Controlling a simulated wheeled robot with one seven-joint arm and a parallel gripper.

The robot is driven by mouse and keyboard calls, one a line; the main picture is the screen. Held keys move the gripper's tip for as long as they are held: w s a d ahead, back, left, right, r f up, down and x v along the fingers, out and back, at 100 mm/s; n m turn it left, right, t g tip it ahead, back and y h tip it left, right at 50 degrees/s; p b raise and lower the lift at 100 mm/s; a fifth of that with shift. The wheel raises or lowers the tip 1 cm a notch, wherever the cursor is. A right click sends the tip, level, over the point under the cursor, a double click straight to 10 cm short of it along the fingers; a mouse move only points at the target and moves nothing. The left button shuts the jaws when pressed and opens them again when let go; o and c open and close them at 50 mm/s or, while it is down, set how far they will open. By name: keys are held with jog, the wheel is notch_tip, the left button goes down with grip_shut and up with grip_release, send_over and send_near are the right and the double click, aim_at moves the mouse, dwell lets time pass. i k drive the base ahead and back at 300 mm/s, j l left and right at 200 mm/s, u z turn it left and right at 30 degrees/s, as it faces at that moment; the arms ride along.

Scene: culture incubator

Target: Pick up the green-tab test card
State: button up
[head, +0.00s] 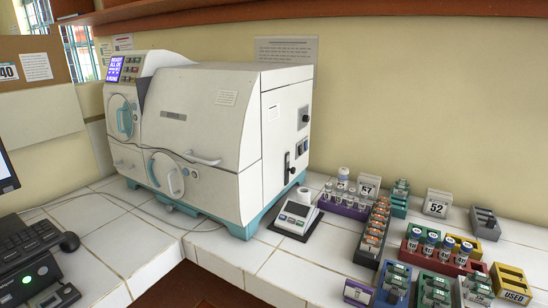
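Only the head view is given, and my gripper is not in it. Small cards with green on them stand in a blue rack (381,297) at the front right, in a green rack (421,301) beside it and in a grey rack (462,303) further right. More green-looking cards stand in a teal rack (399,211) further back. The cards are too small to tell which one is the green-tab test card.
A white incubator machine (220,120) stands on the tiled counter. A small white-topped device (296,217) sits right of it. Orange-looking cards (375,232), a purple vial rack (340,207), a red vial rack (409,257) and a yellow "USED" rack (510,277) crowd the right. Bare tiles lie between.

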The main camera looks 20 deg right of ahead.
aim_at(400, 190)
jog(key=i+j+z, duration=0.1)
jog(key=z, duration=0.35)
jog(key=i+j+z, duration=0.1)
jog(key=z, duration=0.3)
jog(key=j+z, duration=0.3)
jog(key=z, duration=0.15)
